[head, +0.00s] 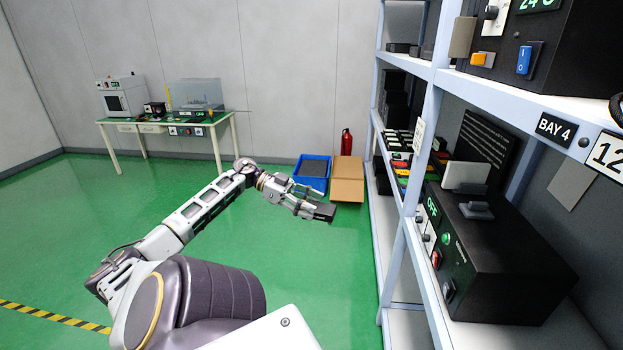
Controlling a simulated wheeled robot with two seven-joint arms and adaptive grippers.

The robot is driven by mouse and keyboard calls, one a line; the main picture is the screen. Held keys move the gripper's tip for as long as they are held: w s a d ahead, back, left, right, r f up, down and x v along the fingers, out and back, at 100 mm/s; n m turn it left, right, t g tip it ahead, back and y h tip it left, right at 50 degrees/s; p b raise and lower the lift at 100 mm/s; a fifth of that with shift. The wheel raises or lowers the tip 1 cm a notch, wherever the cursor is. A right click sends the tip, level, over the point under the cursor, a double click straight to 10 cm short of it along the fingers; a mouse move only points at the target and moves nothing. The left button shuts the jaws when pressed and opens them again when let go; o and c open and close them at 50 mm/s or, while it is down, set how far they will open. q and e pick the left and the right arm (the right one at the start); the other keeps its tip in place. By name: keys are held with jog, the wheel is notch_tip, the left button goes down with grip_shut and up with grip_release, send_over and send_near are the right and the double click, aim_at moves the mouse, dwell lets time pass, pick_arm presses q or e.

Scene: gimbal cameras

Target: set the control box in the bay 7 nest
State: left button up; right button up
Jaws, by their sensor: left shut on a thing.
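My left gripper (304,204) is stretched out over the green floor in the middle of the view. It is shut on a small black box, which I take for the control box (324,212). The box sticks out past the fingertips, and the fingers hide part of it. It is held in the air, left of the shelf rack and apart from it. No label reading bay 7 and no nest that I can make out shows in this view. My right gripper is not in view.
A shelf rack (403,258) fills the right side, with a BAY 4 label (555,128) and a large black device (490,255). A blue crate (312,184), cardboard boxes (347,190) and a fire extinguisher (346,143) stand behind. A green-topped table (215,119) is at the back left. Floor between is clear.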

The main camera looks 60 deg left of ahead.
pick_arm(q)
jog(key=s+a, duration=0.4)
jog(key=s, duration=0.1)
jog(key=shift+s+a, duration=0.2)
jog(key=shift+s, duration=0.05)
dwell(0.8)
jog(key=shift+w+d, duration=0.1)
